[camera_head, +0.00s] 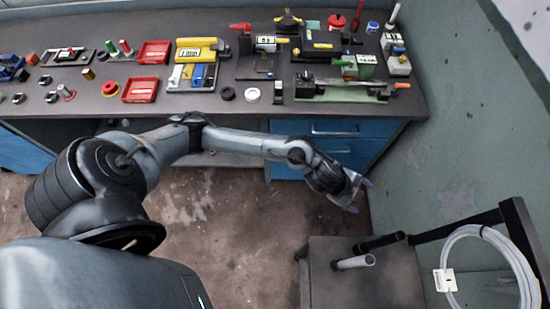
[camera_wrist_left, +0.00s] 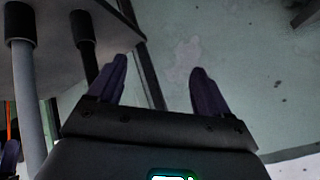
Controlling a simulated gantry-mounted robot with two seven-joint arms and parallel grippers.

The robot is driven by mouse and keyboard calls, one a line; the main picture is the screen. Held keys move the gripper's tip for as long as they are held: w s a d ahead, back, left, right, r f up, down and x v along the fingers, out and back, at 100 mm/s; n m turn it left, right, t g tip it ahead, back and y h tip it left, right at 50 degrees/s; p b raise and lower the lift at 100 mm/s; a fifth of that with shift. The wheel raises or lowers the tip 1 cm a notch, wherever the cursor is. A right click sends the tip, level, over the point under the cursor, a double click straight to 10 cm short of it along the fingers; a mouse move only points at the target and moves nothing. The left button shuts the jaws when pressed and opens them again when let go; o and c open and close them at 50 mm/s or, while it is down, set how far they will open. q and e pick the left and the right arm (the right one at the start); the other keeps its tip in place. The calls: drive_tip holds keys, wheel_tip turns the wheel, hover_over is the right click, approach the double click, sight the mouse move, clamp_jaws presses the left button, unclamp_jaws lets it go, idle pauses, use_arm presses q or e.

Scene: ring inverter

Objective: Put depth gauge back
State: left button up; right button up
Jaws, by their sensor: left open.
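I cannot tell for sure which object is the depth gauge; the tools on the workbench (camera_head: 210,103) are small in the head view. A dark fixture (camera_head: 257,62) with a red handle and a small display stands in the middle of the bench. My left gripper (camera_head: 358,194) is at the end of the outstretched arm, in front of the bench and above the floor near the right wall. In the left wrist view its two dark purple fingers (camera_wrist_left: 160,82) are spread with nothing between them. My right gripper is not in view.
A grey cart (camera_head: 365,285) with one black and one grey cylinder stands below the left gripper. A white coiled hose (camera_head: 455,240) hangs at the right. Red trays (camera_head: 140,90), a yellow block (camera_head: 197,52) and a green vise-like tool (camera_head: 345,92) occupy the bench. Blue drawers (camera_head: 335,128) sit beneath.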

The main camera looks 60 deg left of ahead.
use_arm(q)
drive_tip(key=s+d+r+n+t, duration=0.1)
drive_tip(key=s+d+r+n, duration=0.15)
drive_tip(key=s, duration=0.25)
drive_tip(key=s+a+f+n+g+y, duration=0.1)
drive_tip(key=s+a+n+g+y, duration=0.1)
drive_tip(key=s+a+n, duration=0.3)
drive_tip(key=s+a+n+g+y, duration=0.2)
drive_tip(key=s+a+n, duration=0.3)
drive_tip(key=s+a, duration=0.3)
drive_tip(key=s, duration=0.4)
drive_tip(key=shift+f+g+y, duration=0.3)
drive_tip(key=shift+f+y, duration=0.05)
drive_tip(key=shift+y, duration=0.05)
drive_tip(key=shift+a, duration=0.1)
wheel_tip(320, 180, up, 26)
drive_tip(key=p, duration=2.5)
drive_tip(key=shift+f+p, duration=0.15)
drive_tip(key=shift+p, duration=0.2)
drive_tip(key=shift+f, duration=0.1)
